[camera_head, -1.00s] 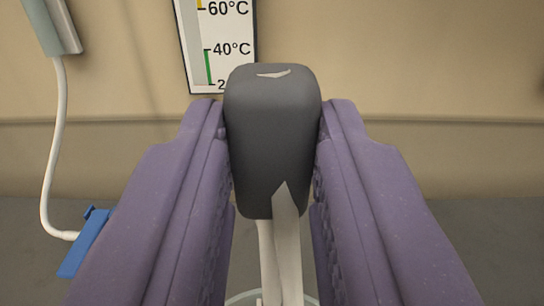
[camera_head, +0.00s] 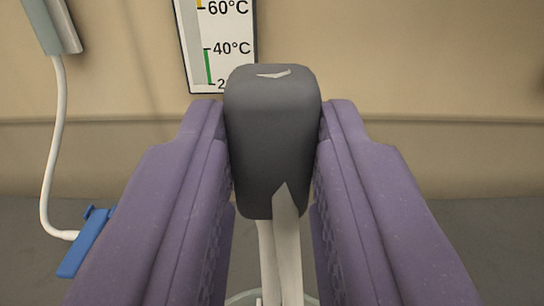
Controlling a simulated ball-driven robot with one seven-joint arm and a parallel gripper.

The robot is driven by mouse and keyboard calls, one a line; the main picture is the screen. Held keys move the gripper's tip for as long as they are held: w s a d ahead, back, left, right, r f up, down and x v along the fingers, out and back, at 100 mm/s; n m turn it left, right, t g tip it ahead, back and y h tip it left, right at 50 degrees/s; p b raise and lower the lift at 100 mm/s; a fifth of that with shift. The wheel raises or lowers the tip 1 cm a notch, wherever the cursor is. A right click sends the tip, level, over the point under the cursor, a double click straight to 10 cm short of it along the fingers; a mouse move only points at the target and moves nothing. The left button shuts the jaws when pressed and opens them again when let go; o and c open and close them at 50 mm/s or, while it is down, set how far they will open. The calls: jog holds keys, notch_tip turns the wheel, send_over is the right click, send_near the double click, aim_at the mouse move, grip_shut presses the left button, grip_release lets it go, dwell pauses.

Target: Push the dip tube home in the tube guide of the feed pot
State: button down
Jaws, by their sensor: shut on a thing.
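My gripper (camera_head: 272,165) is shut on a dark grey block-shaped grip (camera_head: 272,135), with one purple finger on each side. The grip has a light mark on its top. A whitish tube (camera_head: 287,255), which looks like the dip tube, comes out below the grip and runs down; a second pale strip (camera_head: 267,258) shows beside it. A pale round rim (camera_head: 243,299), perhaps the feed pot's, shows at the bottom edge between the fingers. The tube guide and the tube's lower end are hidden or out of view.
A temperature strip (camera_head: 228,48) is on the beige wall (camera_head: 400,60) behind. At left a white hose (camera_head: 48,180) hangs from a grey-green box (camera_head: 52,25) to a blue clamp (camera_head: 84,243). The grey surface at right looks clear.

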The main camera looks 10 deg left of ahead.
jog(key=shift+f, duration=3)
jog(key=c, duration=0.8)
grip_release()
jog(key=shift+s, duration=0.1)
jog(key=p, duration=0.2)
send_near(273, 254)
jog(key=shift+w, duration=0.25)
